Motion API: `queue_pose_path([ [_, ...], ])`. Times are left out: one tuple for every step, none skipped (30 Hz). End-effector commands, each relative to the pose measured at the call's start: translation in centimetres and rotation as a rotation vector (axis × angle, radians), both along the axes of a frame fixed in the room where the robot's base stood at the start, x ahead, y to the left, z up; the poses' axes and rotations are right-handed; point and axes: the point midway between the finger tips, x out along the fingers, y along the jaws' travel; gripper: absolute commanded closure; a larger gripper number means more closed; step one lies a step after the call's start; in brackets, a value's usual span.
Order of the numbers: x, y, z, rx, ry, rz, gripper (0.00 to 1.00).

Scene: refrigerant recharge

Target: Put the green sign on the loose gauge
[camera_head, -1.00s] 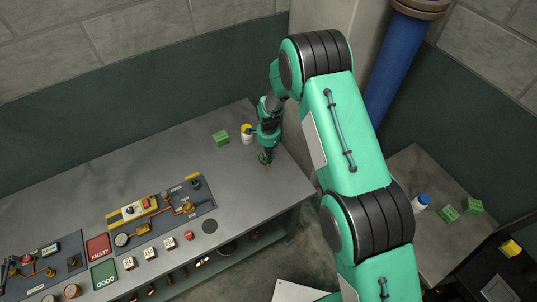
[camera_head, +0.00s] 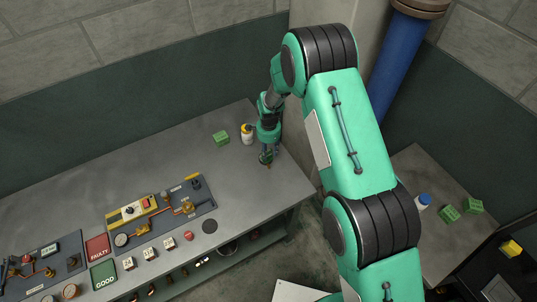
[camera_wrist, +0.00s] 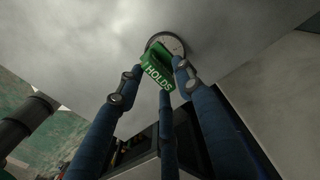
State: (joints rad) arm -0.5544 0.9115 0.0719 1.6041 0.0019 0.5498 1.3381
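The green sign (camera_wrist: 157,70), lettered "HOLDS", shows in the wrist view between the fingers of my gripper (camera_wrist: 160,75), which look closed in on it. The exact contact is partly hidden. A round gauge (camera_wrist: 172,43) with a pale face lies just behind the sign, against the grey table top. The sign overlaps part of its face; I cannot tell whether they touch. In the head view my gripper (camera_head: 267,157) points down at the right part of the table, and the sign and gauge there are too small to make out.
The grey table (camera_head: 150,160) has a clear middle. A yellow-capped bottle (camera_head: 247,134) and a green block (camera_head: 221,138) stand near my gripper. Panels with gauges (camera_head: 160,215), a red FAULTY mat (camera_head: 97,246) and a green GOOD mat (camera_head: 103,273) lie at left.

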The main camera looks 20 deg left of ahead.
Motion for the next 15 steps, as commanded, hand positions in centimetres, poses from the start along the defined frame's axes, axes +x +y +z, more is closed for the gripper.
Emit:
queue_pose_path([
  [0.0,0.0,0.6,0.001,-0.001,0.000,0.64],
  [0.1,0.0,1.0,0.001,-0.003,0.000,0.64],
  [0.1,0.0,1.5,0.001,-0.003,0.000,0.64],
  [0.0,0.0,1.9,0.001,-0.001,0.000,0.64],
  [0.0,0.0,2.3,0.001,-0.001,0.000,0.64],
  [0.0,0.0,2.9,0.001,-0.001,0.000,0.64],
  [0.0,0.0,3.3,0.001,-0.001,0.000,0.64],
  [0.0,0.0,3.7,0.001,-0.001,0.000,0.64],
  [0.0,0.0,4.3,0.001,-0.001,0.000,0.64],
  [0.0,0.0,4.7,0.001,-0.001,0.000,0.64],
  [0.0,0.0,5.1,0.001,-0.001,0.000,0.64],
  [0.0,0.0,5.7,0.001,-0.002,0.000,0.64],
  [0.1,0.0,6.2,0.001,-0.003,0.000,0.64],
  [0.0,0.0,6.6,0.001,-0.002,0.000,0.64],
  [0.0,0.0,7.0,0.001,-0.001,0.000,0.64],
])
